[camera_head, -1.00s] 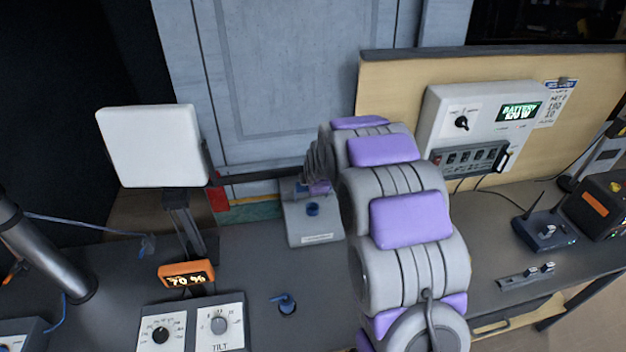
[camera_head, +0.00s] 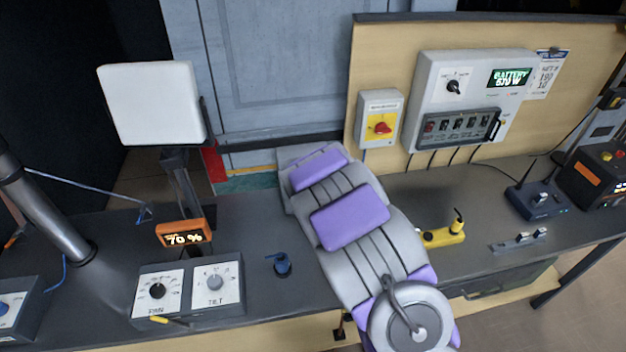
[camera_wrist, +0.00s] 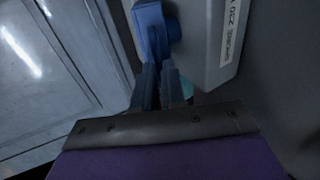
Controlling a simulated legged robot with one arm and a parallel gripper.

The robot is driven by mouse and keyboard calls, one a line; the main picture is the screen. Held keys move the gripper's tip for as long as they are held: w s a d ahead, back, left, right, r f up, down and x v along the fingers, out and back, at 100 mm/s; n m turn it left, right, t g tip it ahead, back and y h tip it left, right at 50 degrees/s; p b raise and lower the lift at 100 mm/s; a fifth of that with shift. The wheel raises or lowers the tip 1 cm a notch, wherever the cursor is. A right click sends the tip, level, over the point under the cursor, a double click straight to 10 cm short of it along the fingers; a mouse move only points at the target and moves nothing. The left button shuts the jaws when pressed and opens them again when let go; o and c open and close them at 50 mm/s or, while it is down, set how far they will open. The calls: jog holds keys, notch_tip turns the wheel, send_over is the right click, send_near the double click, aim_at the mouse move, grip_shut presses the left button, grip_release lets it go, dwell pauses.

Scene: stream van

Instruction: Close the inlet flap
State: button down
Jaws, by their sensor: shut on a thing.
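The inlet flap (camera_wrist: 152,24) is the blue piece at the top of the wrist view. It sits against a grey inlet box (camera_wrist: 205,50) with a white label on its right side. My gripper (camera_wrist: 161,72) reaches up to the flap's lower end, its two dark fingers close together and shut on it. The exact contact is dark and partly hidden by the fingers. A small teal patch shows just right of the fingertips. In the head view my own arm hides the gripper, the flap and the inlet box.
A yellow switch box with a red knob (camera_head: 381,127) and a battery panel (camera_head: 471,92) are on the tan board. A yellow item (camera_head: 443,235) lies right of my arm. A blue fitting (camera_head: 281,264), dial panels (camera_head: 187,290) and a white light panel (camera_head: 152,103) are left.

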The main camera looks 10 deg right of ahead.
jog(key=shift+s+d+f+b, duration=0.1)
jog(key=shift+s+f+b, duration=0.2)
jog(key=shift+f+b, duration=0.85)
jog(key=shift+s+a+f+b, duration=0.1)
jog(key=shift+s+f+b, duration=0.2)
jog(key=shift+f, duration=1.6)
jog(key=shift+s+d+f+b, duration=0.1)
jog(key=shift+s+f+b, duration=0.4)
jog(key=shift+f, duration=1.05)
jog(key=shift+w, duration=0.15)
jog(key=c, duration=1.1)
grip_release()
jog(key=shift+f, duration=0.2)
jog(key=shift+o, duration=0.2)
jog(key=shift+w, duration=0.2)
jog(key=shift+w+r, duration=0.15)
jog(key=shift+c, duration=0.8)
jog(key=shift+w+r, duration=0.1)
jog(key=shift+r, duration=0.15)
